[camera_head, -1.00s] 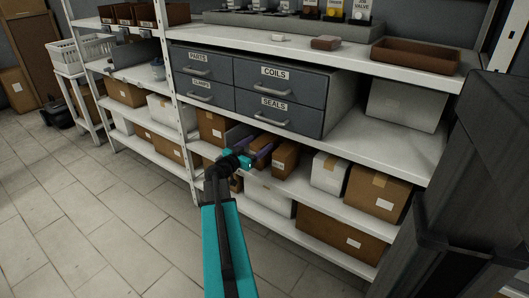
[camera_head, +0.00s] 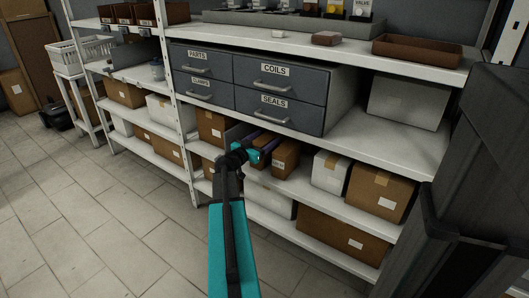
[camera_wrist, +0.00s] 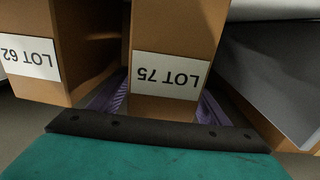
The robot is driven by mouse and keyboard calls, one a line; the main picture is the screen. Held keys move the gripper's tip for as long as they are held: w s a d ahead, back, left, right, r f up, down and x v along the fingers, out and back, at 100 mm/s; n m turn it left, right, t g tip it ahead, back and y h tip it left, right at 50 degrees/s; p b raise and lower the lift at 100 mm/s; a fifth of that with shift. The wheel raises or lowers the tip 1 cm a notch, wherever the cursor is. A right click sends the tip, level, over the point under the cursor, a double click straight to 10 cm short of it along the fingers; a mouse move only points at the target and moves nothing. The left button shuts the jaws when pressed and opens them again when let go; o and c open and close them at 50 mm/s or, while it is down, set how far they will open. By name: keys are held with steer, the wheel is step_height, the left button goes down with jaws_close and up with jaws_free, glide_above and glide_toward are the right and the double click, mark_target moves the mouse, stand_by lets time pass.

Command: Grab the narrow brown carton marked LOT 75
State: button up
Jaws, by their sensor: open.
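The narrow brown carton marked LOT 75 (camera_wrist: 166,45) fills the middle of the wrist view, its white label upside down. It stands on the shelf, and in the head view it is mostly hidden behind my gripper (camera_head: 259,147). My gripper is open, with one purple ridged finger on each side of this carton. The fingers are partly hidden, and I cannot tell whether either touches it. The dark palm edge lies close to the carton's labelled face. A brown carton marked LOT 62 (camera_wrist: 38,55) stands beside it, at left in the wrist view.
A grey panel or bin (camera_wrist: 275,75) is close on the other side of the carton. Grey drawers marked COILS (camera_head: 277,80) and SEALS sit above. A white box (camera_head: 330,172) and a larger brown box (camera_head: 378,193) stand further right on the same shelf.

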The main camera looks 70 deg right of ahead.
stand_by(0.3)
steer(key=c, duration=1.8)
steer(key=shift+r, duration=0.2)
